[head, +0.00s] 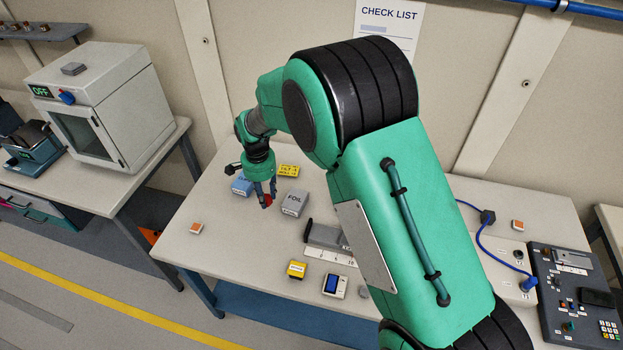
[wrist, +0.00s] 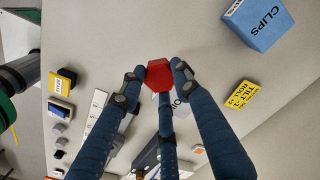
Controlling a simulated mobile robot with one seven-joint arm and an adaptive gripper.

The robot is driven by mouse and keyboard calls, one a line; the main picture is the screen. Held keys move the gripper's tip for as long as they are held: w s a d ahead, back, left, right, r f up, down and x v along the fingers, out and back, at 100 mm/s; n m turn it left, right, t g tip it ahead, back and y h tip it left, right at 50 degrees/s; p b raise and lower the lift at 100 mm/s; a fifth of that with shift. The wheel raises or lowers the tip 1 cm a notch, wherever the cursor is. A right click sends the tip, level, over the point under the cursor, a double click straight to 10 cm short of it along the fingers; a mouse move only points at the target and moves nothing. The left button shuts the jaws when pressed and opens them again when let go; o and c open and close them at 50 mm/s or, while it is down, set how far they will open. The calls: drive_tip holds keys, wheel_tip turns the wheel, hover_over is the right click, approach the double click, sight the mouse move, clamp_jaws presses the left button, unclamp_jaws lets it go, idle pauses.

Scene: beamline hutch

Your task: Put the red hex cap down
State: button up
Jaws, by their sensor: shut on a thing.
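The red hex cap (wrist: 159,75) is between the fingertips of my gripper (wrist: 158,80) in the wrist view. My gripper is shut on it. In the head view my gripper (head: 267,199) points down over the left part of the table (head: 215,262), with the red cap (head: 268,200) low between its fingers. The cap appears close to the tabletop in the head view, but I cannot tell whether it touches.
A grey FOIL box (head: 294,204) stands just right of my gripper. The table's front left is mostly clear.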

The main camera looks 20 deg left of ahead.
drive_tip(key=w+d+n+p, duration=0.45)
drive_tip(key=w+n, duration=0.35)
drive_tip(key=w, duration=0.5)
drive_tip(key=n+p, duration=0.5)
drive_tip(key=n, duration=0.3)
hover_over(316, 178)
drive_tip(key=shift+f, duration=0.1)
drive_tip(key=shift+f, duration=3.1)
drive_tip(key=shift+f, duration=0.1)
drive_tip(key=shift+f, duration=1.8)
drive_tip(key=shift+f, duration=0.1)
